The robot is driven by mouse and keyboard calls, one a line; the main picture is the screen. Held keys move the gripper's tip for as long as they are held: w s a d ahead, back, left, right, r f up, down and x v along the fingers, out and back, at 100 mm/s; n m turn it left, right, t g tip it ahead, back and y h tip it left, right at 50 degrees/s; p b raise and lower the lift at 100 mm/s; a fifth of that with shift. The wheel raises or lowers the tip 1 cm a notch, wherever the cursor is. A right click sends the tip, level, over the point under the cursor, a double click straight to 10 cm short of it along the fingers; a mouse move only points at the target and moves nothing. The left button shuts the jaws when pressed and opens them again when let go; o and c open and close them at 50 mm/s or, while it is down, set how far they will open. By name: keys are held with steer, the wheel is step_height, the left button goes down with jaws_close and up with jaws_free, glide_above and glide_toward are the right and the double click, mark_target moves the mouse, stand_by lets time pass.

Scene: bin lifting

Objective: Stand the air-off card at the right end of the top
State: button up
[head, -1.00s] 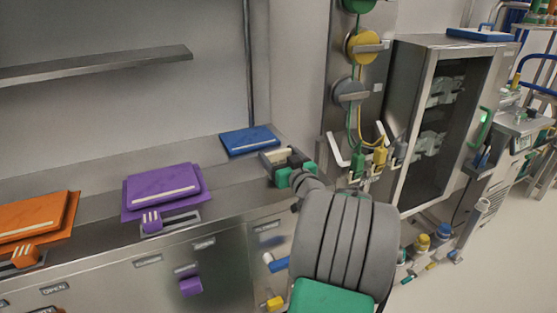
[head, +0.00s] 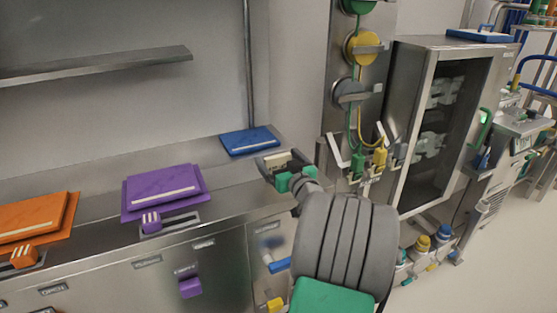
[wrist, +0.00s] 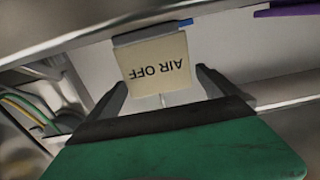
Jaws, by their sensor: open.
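The cream air-off card (head: 276,160) is at the right end of the steel top (head: 228,177), in front of the blue tablet-like slab. In the wrist view the card (wrist: 156,66) shows its "AIR OFF" lettering upside down. It looks upright, though its lower edge is hard to make out. My gripper (head: 272,168) is open around the card. In the wrist view my gripper (wrist: 160,88) has one dark finger on each side, with a gap between each finger and the card.
A blue slab (head: 249,141) lies behind the card. Purple (head: 162,188) and orange (head: 36,218) slabs lie further left on the top. A wall panel with valve knobs (head: 362,46) and a glass-fronted cabinet (head: 430,130) stand to the right. A shelf (head: 95,66) hangs above.

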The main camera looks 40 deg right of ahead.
steer(key=b+v, duration=0.1)
steer(key=v, duration=1.1)
steer(key=shift+r+b, duration=0.15)
steer(key=shift+b, duration=0.15)
